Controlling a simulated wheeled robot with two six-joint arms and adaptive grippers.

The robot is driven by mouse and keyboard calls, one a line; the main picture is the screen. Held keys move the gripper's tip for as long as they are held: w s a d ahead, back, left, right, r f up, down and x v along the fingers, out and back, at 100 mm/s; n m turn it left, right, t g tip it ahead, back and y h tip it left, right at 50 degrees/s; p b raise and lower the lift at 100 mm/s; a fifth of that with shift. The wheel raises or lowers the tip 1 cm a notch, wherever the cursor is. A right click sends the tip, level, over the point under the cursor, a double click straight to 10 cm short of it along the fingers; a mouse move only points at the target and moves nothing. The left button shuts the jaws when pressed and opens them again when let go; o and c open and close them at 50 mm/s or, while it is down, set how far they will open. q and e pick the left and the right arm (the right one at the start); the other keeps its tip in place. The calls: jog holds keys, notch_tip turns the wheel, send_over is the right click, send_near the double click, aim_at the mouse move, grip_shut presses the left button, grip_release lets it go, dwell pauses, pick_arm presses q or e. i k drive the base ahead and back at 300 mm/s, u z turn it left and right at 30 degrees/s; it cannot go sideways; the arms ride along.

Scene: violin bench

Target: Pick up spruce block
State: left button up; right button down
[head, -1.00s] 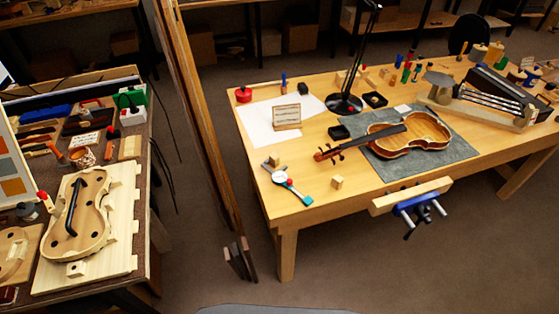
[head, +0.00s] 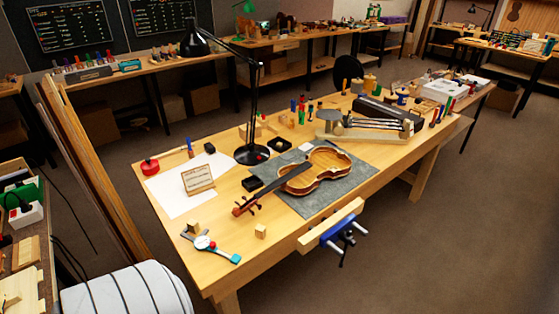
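A small pale wooden block (head: 261,231), which looks like the spruce block, sits on the front edge area of the workbench (head: 232,268). It stands apart from the violin (head: 312,172), to the right of a dial caliper with a teal end (head: 212,246). Another small light block (head: 193,227) is by the caliper's far end; I cannot tell for certain which of the two is spruce. Neither of my grippers shows in the head view.
The violin lies on a grey mat (head: 338,187). A black lamp (head: 251,154), a small framed card (head: 197,179) and black trays (head: 252,184) stand behind the block. A blue vise (head: 338,232) juts from the front edge. Tall wooden boards (head: 88,165) lean at left.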

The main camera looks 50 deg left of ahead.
aim_at(193, 226)
jog(key=z, duration=0.8)
jog(key=k, duration=1.2)
jog(key=u, duration=0.55)
